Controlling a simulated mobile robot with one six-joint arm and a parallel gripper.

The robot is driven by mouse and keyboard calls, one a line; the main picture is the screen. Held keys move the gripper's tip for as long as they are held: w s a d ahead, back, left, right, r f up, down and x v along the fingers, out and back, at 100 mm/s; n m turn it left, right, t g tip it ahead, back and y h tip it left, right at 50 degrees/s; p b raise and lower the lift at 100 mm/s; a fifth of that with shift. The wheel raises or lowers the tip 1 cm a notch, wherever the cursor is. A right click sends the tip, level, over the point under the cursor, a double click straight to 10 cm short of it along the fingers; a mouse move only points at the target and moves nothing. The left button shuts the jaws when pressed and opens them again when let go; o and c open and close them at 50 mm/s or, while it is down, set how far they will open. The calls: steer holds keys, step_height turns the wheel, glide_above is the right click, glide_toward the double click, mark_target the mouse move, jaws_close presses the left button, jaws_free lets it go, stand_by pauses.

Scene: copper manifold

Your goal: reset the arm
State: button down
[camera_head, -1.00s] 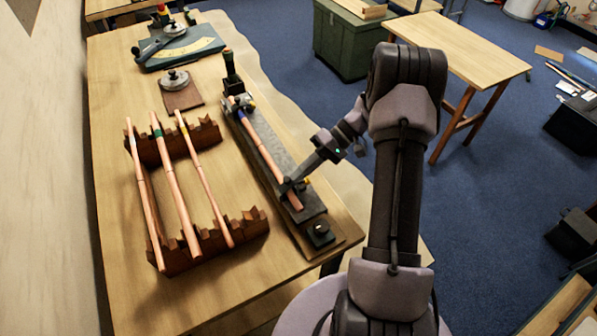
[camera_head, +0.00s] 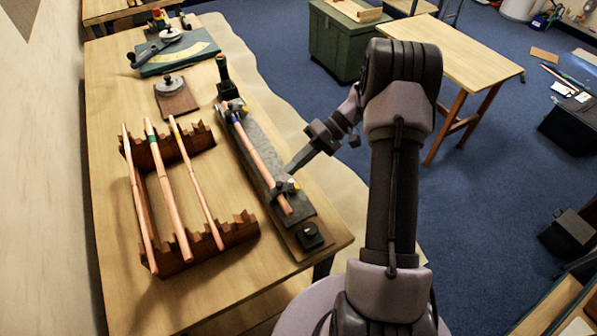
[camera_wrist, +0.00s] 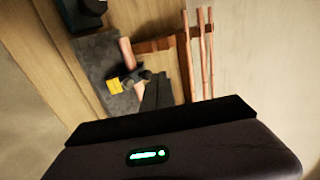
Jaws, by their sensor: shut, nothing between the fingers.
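My gripper (camera_head: 291,169) is shut and empty at the near end of the grey fixture bed, just above a small dark clamp (camera_head: 281,188) with a yellow knob. In the wrist view its dark fingers (camera_wrist: 158,90) are together, pointing beside the clamp (camera_wrist: 130,78). A copper pipe (camera_head: 262,155) with a blue band lies along the fixture (camera_head: 252,172), under the clamp. It also shows in the wrist view (camera_wrist: 126,52). I cannot tell whether the fingertips touch the clamp.
Several copper pipes (camera_head: 165,190) rest across wooden notched racks (camera_head: 205,245) on the workbench (camera_head: 110,80). A bending plate (camera_head: 180,55) and a round weight on a brown pad (camera_head: 178,103) are farther back. A green chest (camera_head: 338,45) and a second table (camera_head: 455,55) stand across open blue floor.

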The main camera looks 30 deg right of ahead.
steer(key=d+r, duration=0.2)
steer(key=d, duration=0.6)
steer(key=s+a+r+m+h+b, duration=0.1)
steer(key=s+a+r+h+b, duration=0.3)
steer(key=a, duration=0.4)
steer(key=s+a+r+m+h+b, duration=0.1)
steer(key=s+a+r+h+b, duration=0.3)
steer(key=a, duration=0.4)
steer(key=s+a+f+m+t+b, duration=0.1)
steer(key=s+a+t+b, duration=0.2)
steer(key=s, duration=0.3)
steer(key=s+a+f+m+t+h+b, duration=0.1)
steer(key=s+a+t+b, duration=0.1)
steer(key=s+a+b, duration=0.1)
steer(key=s+a, duration=0.1)
steer(key=s, duration=0.1)
steer(key=shift+s+a+f+t, duration=0.2)
steer(key=shift+s+f+t, duration=0.05)
steer(key=shift+s+t, duration=0.15)
